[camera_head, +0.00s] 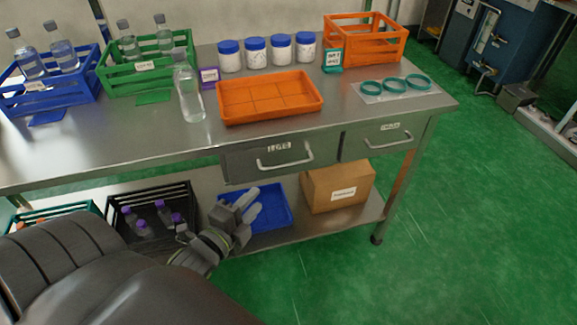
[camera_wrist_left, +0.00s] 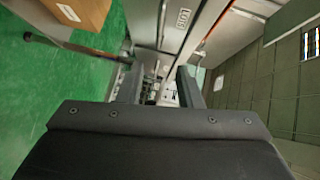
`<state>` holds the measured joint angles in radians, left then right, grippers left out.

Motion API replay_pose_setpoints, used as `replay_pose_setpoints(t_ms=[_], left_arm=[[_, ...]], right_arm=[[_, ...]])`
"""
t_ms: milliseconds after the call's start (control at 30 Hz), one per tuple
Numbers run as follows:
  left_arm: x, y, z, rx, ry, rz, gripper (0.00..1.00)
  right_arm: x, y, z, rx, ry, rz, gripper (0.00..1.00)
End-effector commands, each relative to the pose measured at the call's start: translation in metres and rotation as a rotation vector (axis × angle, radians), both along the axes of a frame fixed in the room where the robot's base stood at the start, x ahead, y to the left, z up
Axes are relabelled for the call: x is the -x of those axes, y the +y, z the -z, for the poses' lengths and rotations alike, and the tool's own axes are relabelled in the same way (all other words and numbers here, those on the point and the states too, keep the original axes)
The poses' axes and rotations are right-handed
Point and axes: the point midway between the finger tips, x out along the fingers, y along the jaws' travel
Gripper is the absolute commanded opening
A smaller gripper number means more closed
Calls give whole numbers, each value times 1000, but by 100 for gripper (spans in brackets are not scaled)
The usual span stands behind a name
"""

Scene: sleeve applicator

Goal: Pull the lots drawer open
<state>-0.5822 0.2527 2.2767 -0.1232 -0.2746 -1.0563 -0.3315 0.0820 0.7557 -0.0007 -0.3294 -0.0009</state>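The lots drawer (camera_head: 238,160) is the left of two grey drawers under the steel table top. It looks shut in the head view. Its white label and pale bar handle (camera_head: 285,164) face me. Its label (camera_wrist_left: 183,17) also shows, turned sideways, at the top of the left wrist view. My left gripper (camera_head: 253,201) is below and left of the handle, apart from it. In the left wrist view its two dark fingers (camera_wrist_left: 160,85) stand apart with nothing clearly held between them. My right gripper is in neither view.
A second drawer (camera_head: 365,142) sits to the right. On the lower shelf are a blue tray (camera_head: 279,218) behind my left gripper, a cardboard box (camera_head: 325,180) and a black crate (camera_head: 186,190). The table top holds an orange tray (camera_head: 268,115) and a bottle (camera_head: 188,92).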

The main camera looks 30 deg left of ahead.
Motion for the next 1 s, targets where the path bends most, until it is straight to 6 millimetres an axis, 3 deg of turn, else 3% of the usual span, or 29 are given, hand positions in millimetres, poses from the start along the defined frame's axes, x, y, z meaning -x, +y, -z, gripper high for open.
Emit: replay_pose_setpoints(t_ms=[700, 1000], left_arm=[[-122, 8, 17, 2, 0, 0, 32], [-159, 11, 23, 3, 2, 0, 32]], right_arm=[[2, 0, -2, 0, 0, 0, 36], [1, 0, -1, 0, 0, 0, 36]])
